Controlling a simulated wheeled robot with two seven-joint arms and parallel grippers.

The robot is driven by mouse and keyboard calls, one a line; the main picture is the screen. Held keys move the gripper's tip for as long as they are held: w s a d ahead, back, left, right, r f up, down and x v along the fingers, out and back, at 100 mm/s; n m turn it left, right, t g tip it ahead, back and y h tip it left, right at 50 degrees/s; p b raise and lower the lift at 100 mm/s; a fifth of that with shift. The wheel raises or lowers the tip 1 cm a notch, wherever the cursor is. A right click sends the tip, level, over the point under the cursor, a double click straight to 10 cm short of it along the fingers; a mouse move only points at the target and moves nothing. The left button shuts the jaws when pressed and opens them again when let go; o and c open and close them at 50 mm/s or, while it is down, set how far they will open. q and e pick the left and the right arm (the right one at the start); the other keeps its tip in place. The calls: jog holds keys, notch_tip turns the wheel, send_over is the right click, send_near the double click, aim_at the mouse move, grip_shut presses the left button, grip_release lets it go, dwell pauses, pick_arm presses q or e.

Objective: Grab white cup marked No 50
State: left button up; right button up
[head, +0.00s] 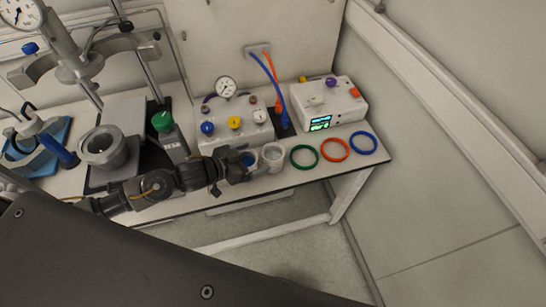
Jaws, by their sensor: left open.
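A small white cup (272,154) stands near the front edge of the bench, left of a green ring. No number can be read on it at this size. My left arm comes in from the left, low along the bench front. My left gripper (248,166) is open, with its fingers pointing right, close beside the cup. Whether a finger touches the cup or reaches around it cannot be told. My right gripper is not in view.
A green ring (304,167), a red ring (335,160) and a blue ring (363,153) lie right of the cup. Behind stand a control box with knobs (235,131) and a white box with a display (345,103). A green-capped bottle (170,144) stands behind my arm.

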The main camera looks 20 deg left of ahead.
aim_at(280, 150)
pick_arm(q)
jog(key=shift+w+d+f, duration=0.25)
jog(key=shift+w+d, duration=0.1)
jog(key=shift+w, duration=0.2)
jog(key=shift+w+d+f, duration=0.15)
jog(key=shift+w, duration=0.1)
jog(key=p+x, duration=0.2)
jog(key=x, duration=0.2)
jog(key=shift+w+d, duration=0.1)
jog(key=shift+d, duration=0.05)
jog(key=shift+w+d+f, duration=0.2)
jog(key=shift+w+f, duration=0.05)
jog(key=shift+f, duration=0.05)
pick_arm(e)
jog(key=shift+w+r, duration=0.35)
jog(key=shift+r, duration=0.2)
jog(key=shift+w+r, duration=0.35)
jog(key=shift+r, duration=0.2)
pick_arm(q)
jog(key=shift+s, duration=0.1)
jog(key=c, duration=1.5)
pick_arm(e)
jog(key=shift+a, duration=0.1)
